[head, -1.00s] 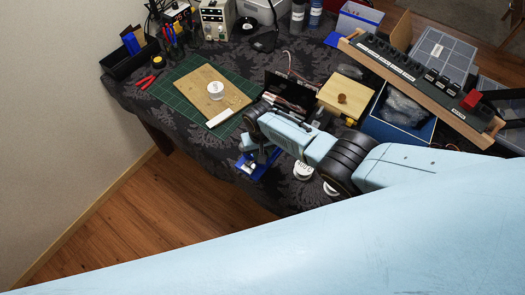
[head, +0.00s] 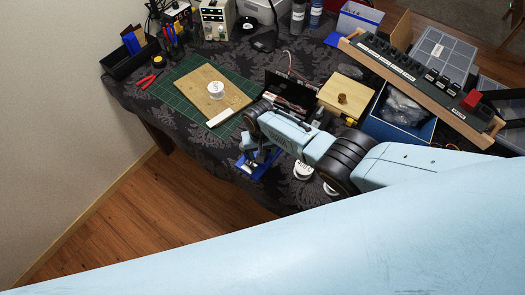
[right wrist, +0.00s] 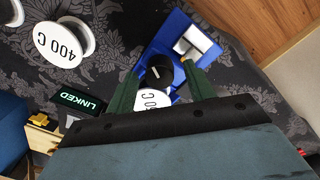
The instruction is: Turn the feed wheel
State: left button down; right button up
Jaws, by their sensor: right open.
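A black round wheel with a pale mark (right wrist: 158,72) sits at a blue stand (right wrist: 178,42) in the right wrist view; I take it as the feed wheel. The stand also shows in the head view (head: 250,168) at the table's front edge, partly covered by my arm. My right gripper (right wrist: 160,68) is open, its two green fingers on either side of the black wheel. I cannot tell whether they touch it. A white disc marked with a temperature (right wrist: 152,101) lies just below the wheel, partly hidden by the gripper. My left gripper is out of view.
A spool marked 400 C (right wrist: 62,42) and a display reading LINKED (right wrist: 80,101) are beside the gripper. A green mat (head: 180,93) with a wooden board (head: 213,90), a wooden box with a brown knob (head: 343,98) and a blue bin (head: 400,125) stand beyond my arm.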

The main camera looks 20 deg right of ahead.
notch_tip(320, 180, up, 13)
jog(key=p, duration=0.4)
jog(key=shift+a+r, duration=0.2)
jog(key=shift+a, duration=0.05)
dwell(0.4)
